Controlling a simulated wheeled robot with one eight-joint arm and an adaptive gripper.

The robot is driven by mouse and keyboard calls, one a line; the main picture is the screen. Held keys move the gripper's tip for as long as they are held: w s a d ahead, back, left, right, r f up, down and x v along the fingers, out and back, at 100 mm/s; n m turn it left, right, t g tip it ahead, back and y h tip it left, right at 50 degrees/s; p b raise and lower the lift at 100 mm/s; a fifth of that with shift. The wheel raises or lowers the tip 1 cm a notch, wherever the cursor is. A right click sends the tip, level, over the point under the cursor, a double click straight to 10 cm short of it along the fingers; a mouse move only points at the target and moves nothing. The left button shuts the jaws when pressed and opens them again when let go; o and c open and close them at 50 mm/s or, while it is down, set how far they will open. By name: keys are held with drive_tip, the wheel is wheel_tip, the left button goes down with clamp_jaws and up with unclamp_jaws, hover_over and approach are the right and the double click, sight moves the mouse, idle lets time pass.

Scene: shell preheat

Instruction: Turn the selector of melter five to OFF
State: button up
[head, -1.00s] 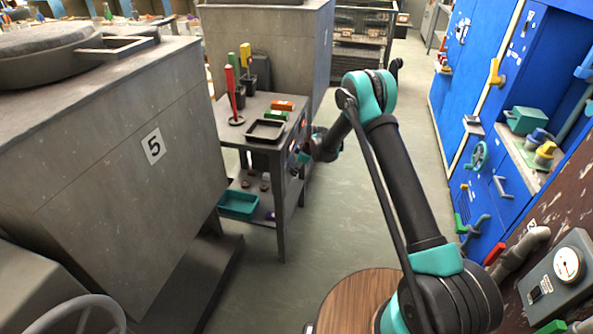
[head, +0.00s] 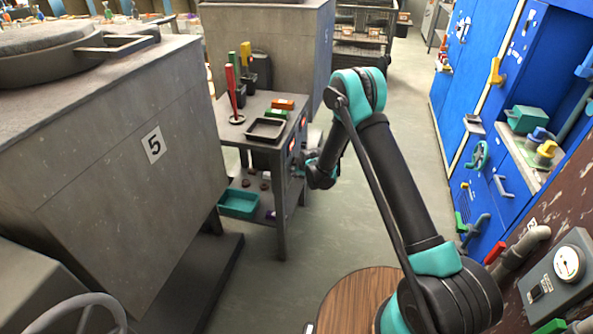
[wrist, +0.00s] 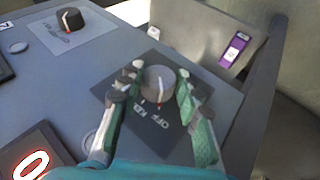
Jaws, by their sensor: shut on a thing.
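In the wrist view, a round grey selector knob (wrist: 158,84) with a pale pointer line stands on a dark label plate (wrist: 180,145). The plate carries white lettering including OFF below the knob. The pointer runs roughly down the picture toward the lettering; its exact setting is hard to tell. My gripper (wrist: 156,90) is shut on this knob, with one finger on each side. In the head view, the grey melter (head: 110,190) marked 5 stands at the left. My gripper is at the side of the grey stand beside it, where my arm hides the knob.
A second knob (wrist: 70,18) sits on a pale plate, and a lit red display (wrist: 32,165) is at lower left. The stand (head: 283,205) holds a black tray (head: 265,130) and a teal bin (head: 238,204). Blue cabinets (head: 510,70) line the right; the floor between is clear.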

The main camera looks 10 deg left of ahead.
idle(0.3)
drive_tip(key=o, duration=1.2)
drive_tip(key=shift+c, duration=0.2)
drive_tip(key=v, duration=1.2)
drive_tip(key=shift+r, duration=0.1)
